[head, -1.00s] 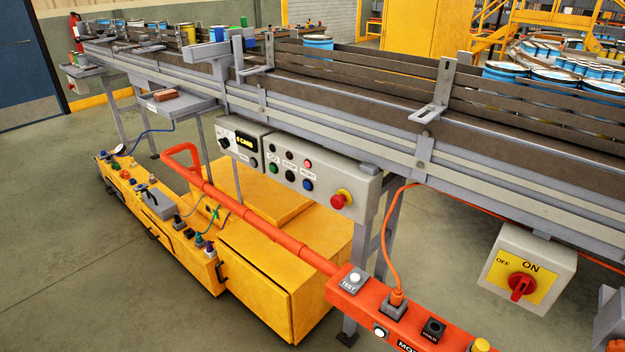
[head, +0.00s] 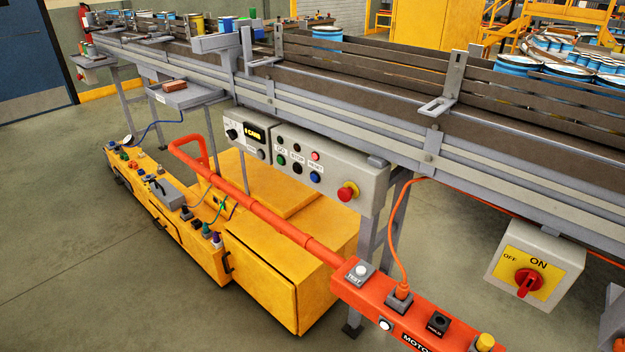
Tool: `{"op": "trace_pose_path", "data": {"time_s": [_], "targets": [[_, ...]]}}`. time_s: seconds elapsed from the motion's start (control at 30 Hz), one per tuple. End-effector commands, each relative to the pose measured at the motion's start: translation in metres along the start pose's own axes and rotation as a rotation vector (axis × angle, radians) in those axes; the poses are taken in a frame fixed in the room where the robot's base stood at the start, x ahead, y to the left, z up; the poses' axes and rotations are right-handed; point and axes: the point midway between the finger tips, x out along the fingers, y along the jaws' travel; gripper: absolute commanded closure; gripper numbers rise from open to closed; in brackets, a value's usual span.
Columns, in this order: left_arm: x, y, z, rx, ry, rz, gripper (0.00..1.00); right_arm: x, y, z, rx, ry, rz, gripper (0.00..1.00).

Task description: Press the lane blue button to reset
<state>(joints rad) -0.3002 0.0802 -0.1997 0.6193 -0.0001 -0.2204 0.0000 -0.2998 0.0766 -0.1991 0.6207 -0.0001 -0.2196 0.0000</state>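The lane control box (head: 368,178) is a grey panel fixed under the conveyor's side rail, near the middle of the head view. Its blue button (head: 314,177) sits in the lower row, below a red button (head: 315,156). Neither of my grippers shows in the head view. Nothing covers the blue button.
A red-orange bar (head: 262,212) slants in front of and below the panel, ending in an orange box with a TEST button (head: 360,271). Yellow cabinets (head: 275,275) stand below. A red ON/OFF switch (head: 529,282) hangs at right. Floor at left is clear.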

Motion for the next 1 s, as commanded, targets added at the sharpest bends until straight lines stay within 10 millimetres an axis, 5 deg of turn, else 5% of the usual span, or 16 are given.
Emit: {"op": "trace_pose_path", "data": {"time_s": [0.17,1.0], "targets": [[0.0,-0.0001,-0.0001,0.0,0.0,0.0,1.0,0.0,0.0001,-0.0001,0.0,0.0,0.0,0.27],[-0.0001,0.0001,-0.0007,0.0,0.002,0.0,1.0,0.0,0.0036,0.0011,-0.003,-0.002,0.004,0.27]]}}
